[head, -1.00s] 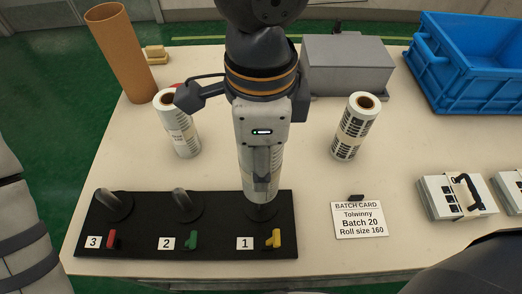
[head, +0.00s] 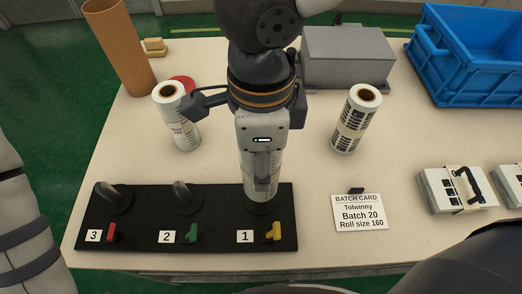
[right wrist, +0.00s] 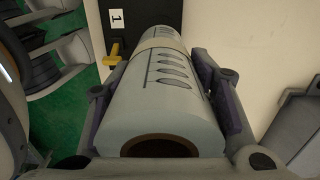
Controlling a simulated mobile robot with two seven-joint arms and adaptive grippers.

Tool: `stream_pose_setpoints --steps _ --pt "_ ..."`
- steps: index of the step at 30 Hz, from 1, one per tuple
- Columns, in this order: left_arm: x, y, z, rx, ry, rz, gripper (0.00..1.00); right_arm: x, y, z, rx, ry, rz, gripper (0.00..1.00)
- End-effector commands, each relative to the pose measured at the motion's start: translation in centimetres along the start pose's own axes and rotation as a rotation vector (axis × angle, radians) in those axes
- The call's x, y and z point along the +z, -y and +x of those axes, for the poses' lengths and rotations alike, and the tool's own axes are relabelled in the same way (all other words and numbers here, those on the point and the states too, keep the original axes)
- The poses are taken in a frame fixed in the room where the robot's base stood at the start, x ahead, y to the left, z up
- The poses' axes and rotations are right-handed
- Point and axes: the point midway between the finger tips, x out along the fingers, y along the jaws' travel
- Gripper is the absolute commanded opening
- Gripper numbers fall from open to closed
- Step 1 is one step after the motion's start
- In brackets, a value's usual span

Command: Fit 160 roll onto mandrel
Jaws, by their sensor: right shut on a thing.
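My right gripper (head: 262,183) points down over the black mandrel board (head: 222,236) and is shut on a white film roll (head: 250,163). In the right wrist view the roll (right wrist: 158,112) sits between both fingers, with dark oval prints, a pale band and a brown core. The roll is upright at station 1, its lower end at or close to the round base (head: 262,208). The mandrel's peg is hidden, so how far the roll is on it cannot be told. The batch card (head: 360,212) reads "Tolwinny, Batch 20, Roll size 160". My left gripper is out of view.
Bare mandrels 2 (head: 181,190) and 3 (head: 106,192) stand left on the board; coloured levers line its front. Other rolls stand at left (head: 178,125) and right (head: 357,120). A brown tube (head: 120,50), grey box (head: 348,58) and blue crate (head: 470,75) are farther back.

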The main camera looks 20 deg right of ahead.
Motion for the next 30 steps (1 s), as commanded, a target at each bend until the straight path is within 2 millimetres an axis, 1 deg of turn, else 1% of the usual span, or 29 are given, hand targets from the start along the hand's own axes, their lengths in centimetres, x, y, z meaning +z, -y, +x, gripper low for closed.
stream_pose_setpoints --steps 30 --pt "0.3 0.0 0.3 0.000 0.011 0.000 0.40 0.0 0.0 2.6 0.001 -0.001 0.000 0.16"
